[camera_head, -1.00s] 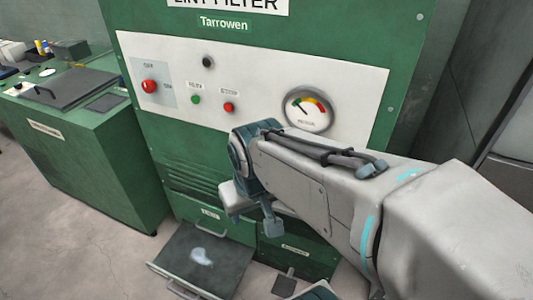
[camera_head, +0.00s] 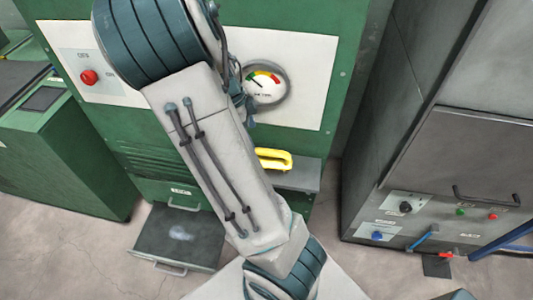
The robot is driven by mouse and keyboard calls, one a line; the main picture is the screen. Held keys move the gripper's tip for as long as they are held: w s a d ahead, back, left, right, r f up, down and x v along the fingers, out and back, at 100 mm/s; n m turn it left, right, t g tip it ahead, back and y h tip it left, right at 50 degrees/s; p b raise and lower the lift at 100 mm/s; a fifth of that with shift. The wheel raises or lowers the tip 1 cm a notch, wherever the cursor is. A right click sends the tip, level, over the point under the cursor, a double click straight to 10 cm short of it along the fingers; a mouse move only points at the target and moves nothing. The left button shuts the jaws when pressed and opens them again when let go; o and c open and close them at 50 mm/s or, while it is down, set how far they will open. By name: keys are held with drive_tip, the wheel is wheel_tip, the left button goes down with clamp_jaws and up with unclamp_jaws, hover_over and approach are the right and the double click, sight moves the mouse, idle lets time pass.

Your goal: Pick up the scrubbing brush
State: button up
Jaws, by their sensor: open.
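The left end of the yellow thing is hidden behind my arm, and no bristles can be made out. My arm rises across the middle of the view and folds over at the top. Dark jointed parts of it show beside the gauge. My gripper's fingers cannot be made out; they seem to be hidden behind the arm.
An open dark drawer (camera_head: 178,237) with a pale patch juts out low at the left. The green machine (camera_head: 352,60) with its gauge (camera_head: 265,85) stands behind. A grey cabinet (camera_head: 450,150) stands at the right. Floor between them is clear.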

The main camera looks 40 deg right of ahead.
drive_tip(key=shift+d+f+m+g+h, duration=0.2)
drive_tip(key=shift+d+m+g+h, duration=0.15)
drive_tip(key=shift+d+m, duration=0.75)
drive_tip(key=x, duration=1.3)
drive_tip(key=shift+d+p, duration=0.1)
drive_tip(key=shift+p, duration=0.25)
drive_tip(key=c, duration=1.2)
